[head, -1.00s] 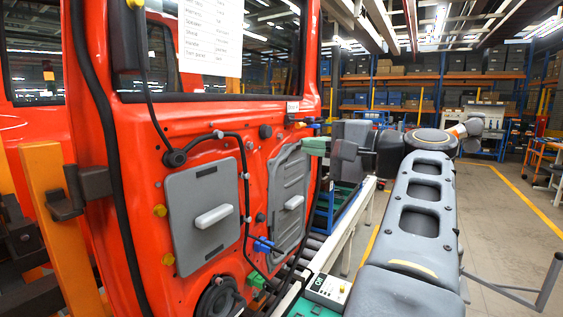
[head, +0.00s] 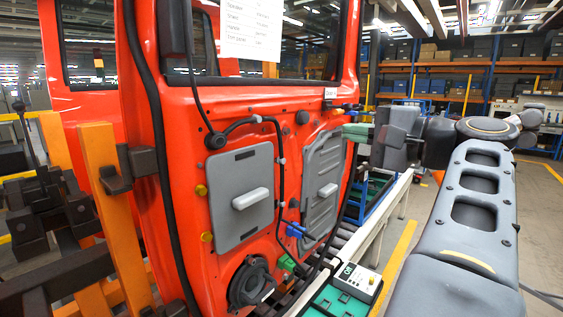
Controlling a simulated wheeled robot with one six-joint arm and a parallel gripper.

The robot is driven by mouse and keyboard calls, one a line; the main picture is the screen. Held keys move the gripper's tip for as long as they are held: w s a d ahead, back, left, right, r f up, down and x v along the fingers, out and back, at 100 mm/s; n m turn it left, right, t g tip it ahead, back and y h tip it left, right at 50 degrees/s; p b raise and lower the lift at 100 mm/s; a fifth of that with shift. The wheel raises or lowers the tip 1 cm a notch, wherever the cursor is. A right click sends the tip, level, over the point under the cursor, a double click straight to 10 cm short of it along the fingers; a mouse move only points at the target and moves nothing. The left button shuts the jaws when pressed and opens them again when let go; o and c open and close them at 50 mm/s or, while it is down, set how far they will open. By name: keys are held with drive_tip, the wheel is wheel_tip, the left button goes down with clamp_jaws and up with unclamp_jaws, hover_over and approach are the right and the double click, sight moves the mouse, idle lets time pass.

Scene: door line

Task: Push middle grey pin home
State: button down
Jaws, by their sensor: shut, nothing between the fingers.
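The red door (head: 180,115) stands upright at the left and middle. Light grey pins sit along its black cable: an upper one (head: 257,119), a middle one (head: 282,160) and a lower one (head: 280,204). They are small, and I cannot tell how deep each sits. My gripper (head: 350,130) is shut and empty, with green fingertips pointing left. In the picture it overlaps the door's right edge, to the right of and above the middle pin. I see no contact with any pin.
Grey panels (head: 226,212), yellow plugs (head: 201,190) and a black speaker (head: 250,284) are on the door. An orange post (head: 107,190) stands left. A rail (head: 396,192) and control box (head: 357,281) lie right of the door. Open floor is farther right.

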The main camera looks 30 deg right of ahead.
drive_tip(key=shift+w+f, duration=0.1)
idle(0.3)
drive_tip(key=m+b, duration=0.4)
drive_tip(key=m, duration=0.5)
approach(284, 161)
drive_tip(key=shift+p+x, duration=0.85)
drive_tip(key=shift+x, duration=2.55)
drive_tip(key=shift+x, duration=0.85)
drive_tip(key=b+v, duration=0.1)
drive_tip(key=v, duration=0.6)
